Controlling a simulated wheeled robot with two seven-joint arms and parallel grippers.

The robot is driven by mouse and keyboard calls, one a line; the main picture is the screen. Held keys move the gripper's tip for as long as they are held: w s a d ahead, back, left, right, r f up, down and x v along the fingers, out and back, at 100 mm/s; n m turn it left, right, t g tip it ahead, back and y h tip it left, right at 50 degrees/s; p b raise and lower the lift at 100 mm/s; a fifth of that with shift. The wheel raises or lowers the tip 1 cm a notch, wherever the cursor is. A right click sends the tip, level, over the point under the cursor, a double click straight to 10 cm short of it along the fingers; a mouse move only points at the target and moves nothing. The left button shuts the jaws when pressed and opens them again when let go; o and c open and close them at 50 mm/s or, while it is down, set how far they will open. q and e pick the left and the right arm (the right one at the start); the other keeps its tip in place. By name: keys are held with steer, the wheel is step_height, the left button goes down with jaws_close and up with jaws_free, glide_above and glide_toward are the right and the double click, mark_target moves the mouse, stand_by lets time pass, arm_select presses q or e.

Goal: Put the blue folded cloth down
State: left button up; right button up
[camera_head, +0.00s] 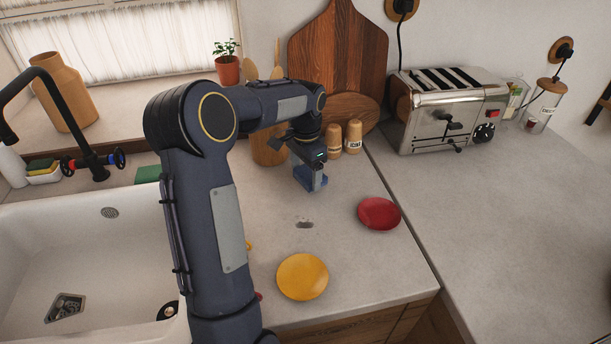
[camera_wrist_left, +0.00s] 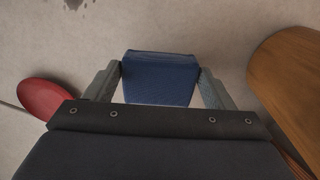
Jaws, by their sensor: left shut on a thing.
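The blue folded cloth (camera_head: 316,182) is at my left gripper (camera_head: 312,178) over the back part of the counter (camera_head: 270,215). In the left wrist view the cloth (camera_wrist_left: 160,80) sits between the two grey fingers of my left gripper (camera_wrist_left: 160,84), which are shut on its sides. The fingers hide the cloth's edges. I cannot tell whether the cloth touches the counter. My right gripper is in neither view.
A red plate (camera_head: 379,214) and a yellow plate (camera_head: 302,277) lie nearby. Behind stand a wooden utensil holder (camera_head: 268,150), two shakers (camera_head: 353,137), cutting boards (camera_head: 338,50) and a toaster (camera_head: 440,108). The sink (camera_head: 100,240) is left. The right counter is mostly clear.

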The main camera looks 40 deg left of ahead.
mark_target(306, 174)
arm_select(q)
steer(key=shift+f, duration=1.1)
steer(key=shift+f, duration=0.2)
steer(key=o, duration=1)
steer(key=shift+c, duration=0.2)
steer(key=shift+r, duration=0.1)
step_height(306, 174, up, 12)
steer(key=shift+r, duration=0.2)
